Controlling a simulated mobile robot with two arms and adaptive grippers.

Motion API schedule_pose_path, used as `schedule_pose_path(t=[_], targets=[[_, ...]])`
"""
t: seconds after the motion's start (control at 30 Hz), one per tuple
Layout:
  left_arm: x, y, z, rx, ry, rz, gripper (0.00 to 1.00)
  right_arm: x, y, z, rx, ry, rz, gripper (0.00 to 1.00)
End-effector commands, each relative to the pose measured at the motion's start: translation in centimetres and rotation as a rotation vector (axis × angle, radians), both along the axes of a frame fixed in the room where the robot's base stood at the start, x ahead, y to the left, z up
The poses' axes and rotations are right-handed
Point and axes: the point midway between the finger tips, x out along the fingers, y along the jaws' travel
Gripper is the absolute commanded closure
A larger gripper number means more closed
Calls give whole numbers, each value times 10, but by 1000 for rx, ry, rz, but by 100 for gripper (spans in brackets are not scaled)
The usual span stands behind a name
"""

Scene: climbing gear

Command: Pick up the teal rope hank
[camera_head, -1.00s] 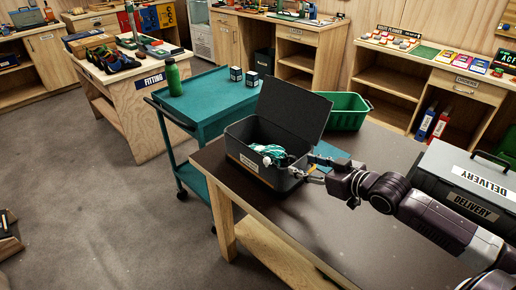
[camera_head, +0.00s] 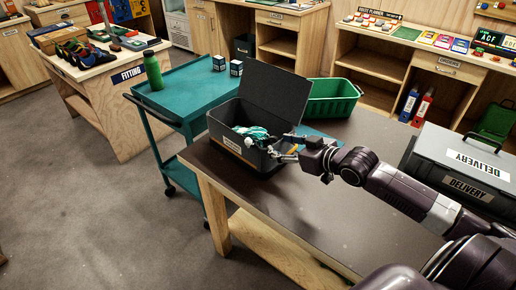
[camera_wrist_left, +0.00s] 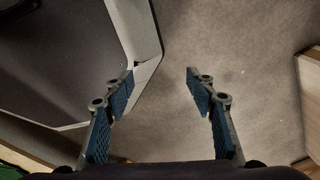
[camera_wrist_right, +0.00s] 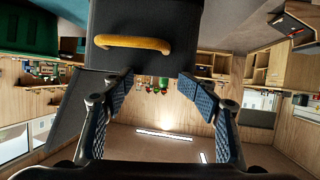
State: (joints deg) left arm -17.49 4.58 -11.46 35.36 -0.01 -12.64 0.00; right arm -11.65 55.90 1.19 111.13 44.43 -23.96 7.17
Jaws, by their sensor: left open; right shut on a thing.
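The teal rope hank (camera_head: 254,131), teal with white, lies inside an open grey box (camera_head: 240,158) on the dark-topped table. The box's black lid stands up behind it. My right gripper (camera_head: 278,148) is at the box's right end, over the yellow handle (camera_wrist_right: 133,42). In the right wrist view its fingers (camera_wrist_right: 155,88) stand apart at the rim of that end, shut on the box; no teal shows between them. My left gripper (camera_wrist_left: 160,80) is open and empty above the floor, and is outside the head view.
A green crate (camera_head: 332,98) stands behind the box. A grey delivery case (camera_head: 465,165) sits at the table's right. A teal cart (camera_head: 190,98) with a green bottle (camera_head: 153,72) and two small boxes stands to the left. The table front (camera_head: 320,220) is clear.

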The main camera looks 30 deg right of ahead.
Motion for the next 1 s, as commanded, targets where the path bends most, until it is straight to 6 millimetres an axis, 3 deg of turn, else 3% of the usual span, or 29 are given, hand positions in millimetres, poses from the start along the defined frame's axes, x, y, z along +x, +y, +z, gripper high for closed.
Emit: schedule_pose_path(t=[0.03, 0.5, 0.83, 1.0], targets=[[0, 0, 0, 0, -1, 0, 49, 0, -1, -8, -1, 16, -3, 52], [4, -1, 6, -1, -6, 0, 49, 41, 7, -29, 4, 20, -3, 52], [11, -1, 7, -2, -15, 0, 49, 46, 7, -27, 2, 12, 0, 52], [10, -1, 7, -2, -14, 0, 49, 47, 7, -25, 1, 8, -1, 69]])
